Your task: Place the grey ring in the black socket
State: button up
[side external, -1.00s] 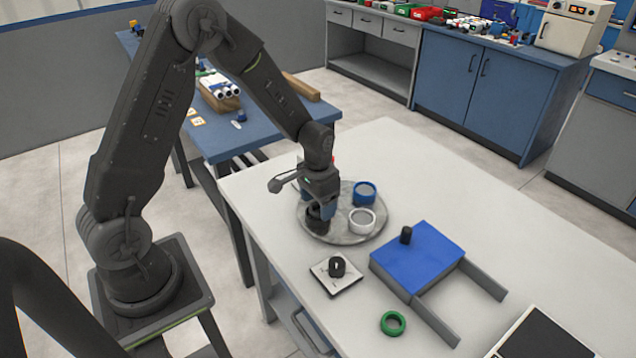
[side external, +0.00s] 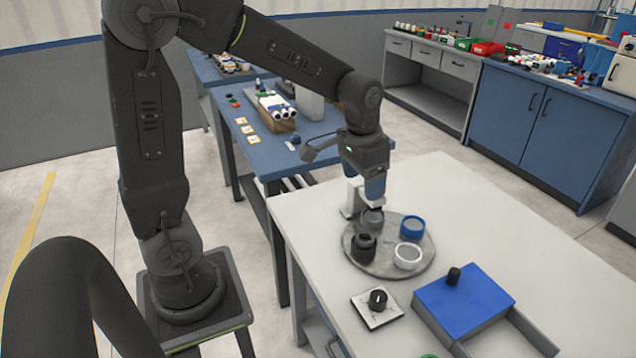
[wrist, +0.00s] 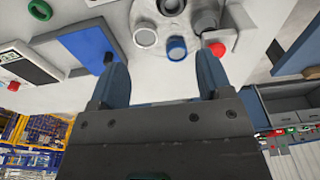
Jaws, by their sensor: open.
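The grey ring (side external: 372,219) stands at the back left of a round grey tray (side external: 388,268) in the side view. The black socket (side external: 364,246) appears to be the dark round piece just in front of it on the tray. My gripper (side external: 375,202) is above the grey ring and points down. In the wrist view my gripper (wrist: 163,80) has its two fingers spread wide with nothing between them. The tray pieces lie beyond the fingertips there, with the grey and dark ones cut by or near the top edge.
A blue ring (side external: 412,227) and a white ring (side external: 408,256) sit on the tray's right. A black knob (side external: 378,299) on a white plate and a blue box (side external: 465,300) stand in front. A red button (wrist: 216,49) is near the tray. The right side of the table is clear.

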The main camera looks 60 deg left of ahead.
jog(key=s+d+r+t, duration=0.2)
jog(key=s+r, duration=0.1)
jog(key=s, duration=0.4)
jog(key=s+d+r+t, duration=0.2)
jog(key=s+d+r, duration=0.1)
jog(key=s, duration=0.5)
jog(key=shift+s+d+r, duration=0.15)
jog(key=shift+d+r, duration=0.05)
jog(key=shift+r, duration=0.1)
dwell(1.1)
